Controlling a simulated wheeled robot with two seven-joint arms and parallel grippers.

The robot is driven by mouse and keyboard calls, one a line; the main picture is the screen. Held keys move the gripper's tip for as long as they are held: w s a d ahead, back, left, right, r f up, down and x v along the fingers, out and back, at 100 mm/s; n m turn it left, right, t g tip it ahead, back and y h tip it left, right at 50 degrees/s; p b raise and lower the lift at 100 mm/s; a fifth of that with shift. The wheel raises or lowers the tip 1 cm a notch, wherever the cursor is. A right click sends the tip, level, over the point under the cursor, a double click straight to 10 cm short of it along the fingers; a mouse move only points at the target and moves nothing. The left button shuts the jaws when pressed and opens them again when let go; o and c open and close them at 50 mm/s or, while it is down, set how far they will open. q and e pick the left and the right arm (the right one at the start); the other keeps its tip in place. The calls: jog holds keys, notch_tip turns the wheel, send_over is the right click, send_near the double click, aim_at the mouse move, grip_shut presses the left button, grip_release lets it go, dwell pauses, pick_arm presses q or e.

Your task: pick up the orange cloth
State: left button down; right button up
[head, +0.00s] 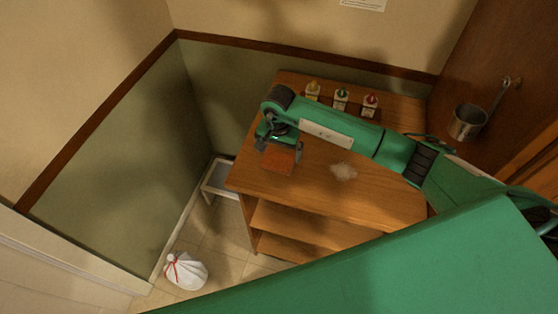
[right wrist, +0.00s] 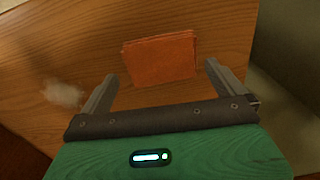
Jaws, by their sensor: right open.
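The orange cloth (head: 279,161) lies folded and flat on the wooden counter top, near its left end. In the right wrist view the cloth (right wrist: 159,57) lies just beyond the fingertips, roughly between their lines. My right gripper (head: 277,148) is above the cloth and points down; it covers part of the cloth's far side in the head view. In the right wrist view my right gripper (right wrist: 161,72) is open, with nothing between its fingers. My left gripper is not in view.
Several small bottles (head: 341,99) stand at the back of the wooden counter (head: 390,195). A pale fluffy patch (head: 343,172) lies right of the cloth. A metal pot (head: 467,121) hangs on the right. A white tied bag (head: 185,271) and a low stool (head: 217,178) are on the floor left.

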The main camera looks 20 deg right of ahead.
aim_at(278, 159)
notch_tip(278, 159, down, 3)
jog(key=shift+a+f+b, duration=0.1)
jog(key=shift+f+b, duration=0.05)
jog(key=shift+b, duration=0.25)
jog(key=shift+w+f, duration=0.2)
jog(key=shift+f, duration=0.1)
jog(key=shift+w, duration=0.1)
jog(key=shift+s+r, duration=0.15)
jog(key=shift+s, duration=0.1)
jog(key=c, duration=0.6)
jog(key=shift+w, duration=0.1)
jog(key=shift+c, duration=0.5)
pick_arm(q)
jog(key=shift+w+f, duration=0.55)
